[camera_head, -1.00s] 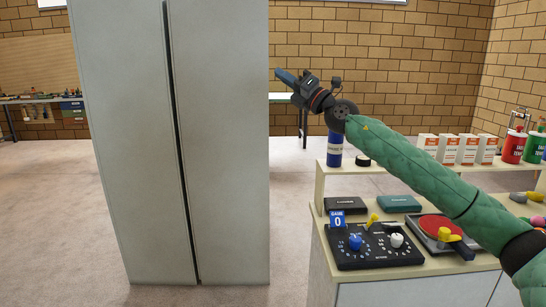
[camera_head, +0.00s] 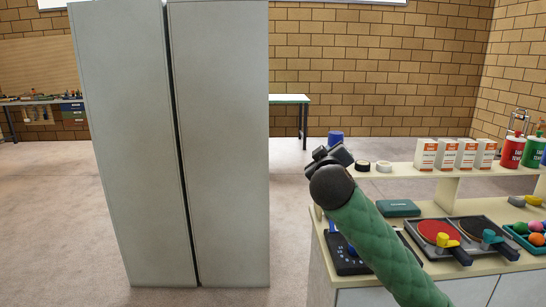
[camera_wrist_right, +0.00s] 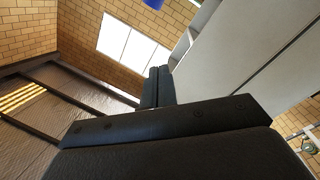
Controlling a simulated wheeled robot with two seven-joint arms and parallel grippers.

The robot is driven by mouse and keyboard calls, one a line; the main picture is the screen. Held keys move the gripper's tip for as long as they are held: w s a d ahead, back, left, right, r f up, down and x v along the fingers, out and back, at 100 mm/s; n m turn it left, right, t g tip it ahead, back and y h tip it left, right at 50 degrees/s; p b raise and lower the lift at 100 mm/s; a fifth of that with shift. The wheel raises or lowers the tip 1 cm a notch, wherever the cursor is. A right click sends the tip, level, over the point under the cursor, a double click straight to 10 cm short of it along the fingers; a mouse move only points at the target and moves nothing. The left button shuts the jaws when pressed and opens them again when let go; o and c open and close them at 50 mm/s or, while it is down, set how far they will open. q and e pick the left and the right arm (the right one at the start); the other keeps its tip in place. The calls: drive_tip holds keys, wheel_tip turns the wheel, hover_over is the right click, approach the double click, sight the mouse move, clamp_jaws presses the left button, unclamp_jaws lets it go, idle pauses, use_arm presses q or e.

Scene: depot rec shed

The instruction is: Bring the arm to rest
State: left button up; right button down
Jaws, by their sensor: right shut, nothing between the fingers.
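My right arm (camera_head: 375,245), in a green quilted sleeve, rises from the bottom of the head view over the left part of the counter. Its right gripper (camera_head: 322,153) shows small and foreshortened at the top of the arm, in front of the counter's left end. In the right wrist view the two dark fingers of this gripper (camera_wrist_right: 157,75) lie together, shut and empty. My left gripper is in neither view.
A tall grey cabinet (camera_head: 222,130) stands left of the arm. The counter holds a black game board (camera_head: 345,262), partly hidden by the arm, two paddles (camera_head: 437,228) (camera_head: 480,234), a green case (camera_head: 398,208) and, on its raised shelf, several cartons (camera_head: 446,154). Open floor (camera_head: 45,220) lies left.

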drive_tip(key=s+f+m+g+y+p, duration=0.1)
drive_tip(key=s+f+g, duration=0.2)
drive_tip(key=s+f, duration=0.55)
drive_tip(key=s+f+g+y+p, duration=0.1)
drive_tip(key=s+f+g+y, duration=0.3)
drive_tip(key=f, duration=0.7)
drive_tip(key=s+f+m+g+h+p, duration=0.1)
drive_tip(key=s+f+g, duration=0.1)
drive_tip(key=s+f, duration=0.65)
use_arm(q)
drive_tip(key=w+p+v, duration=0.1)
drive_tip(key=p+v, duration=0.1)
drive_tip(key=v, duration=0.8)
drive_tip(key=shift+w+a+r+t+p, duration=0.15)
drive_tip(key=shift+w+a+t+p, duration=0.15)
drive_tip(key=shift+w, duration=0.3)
use_arm(e)
drive_tip(key=s+f+m+g, duration=0.1)
drive_tip(key=s+f+g, duration=0.2)
drive_tip(key=s+f, duration=0.8)
drive_tip(key=s+f+m+g, duration=0.1)
drive_tip(key=s+f+g, duration=0.2)
drive_tip(key=s+f, duration=0.9)
drive_tip(key=s, duration=0.5)
drive_tip(key=shift+g, duration=0.4)
drive_tip(key=shift+a+f, duration=0.1)
